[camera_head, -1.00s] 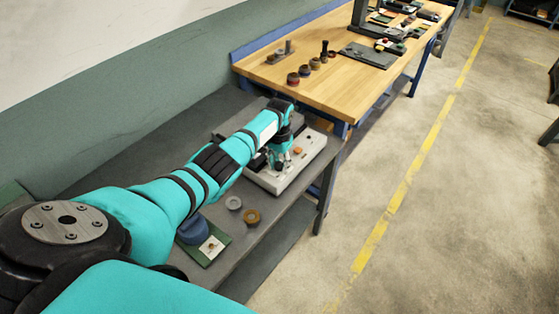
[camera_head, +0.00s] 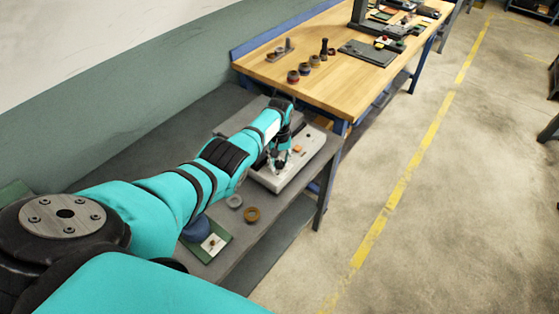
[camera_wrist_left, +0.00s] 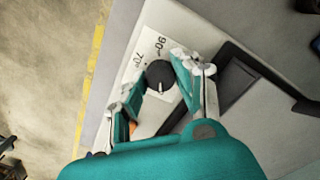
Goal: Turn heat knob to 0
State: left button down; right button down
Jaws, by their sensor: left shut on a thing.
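The heat knob (camera_wrist_left: 159,75) is a round black knob with a white pointer mark on a pale plate. The plate (camera_wrist_left: 151,43) shows the printed numbers 90 and 70 above and left of the knob. The pointer mark is on the knob's lower side in the wrist view, away from those numbers. No 0 mark can be read. My left gripper (camera_wrist_left: 157,84) is shut on the knob, with one finger on each side. In the head view, the left gripper (camera_head: 279,161) is over the white device (camera_head: 287,180), and the knob is hidden. My right gripper is not in view.
The device stands on a grey bench (camera_head: 262,229). A wooden table (camera_head: 310,80) with several parts stands behind. Open floor lies to the right.

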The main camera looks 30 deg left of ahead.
aim_at(279, 163)
pick_arm(q)
jog(key=shift+w+r, duration=0.1)
dwell(0.5)
jog(key=c, duration=1)
grip_release()
notch_tip(279, 163, up, 12)
jog(key=shift+f, duration=0.1)
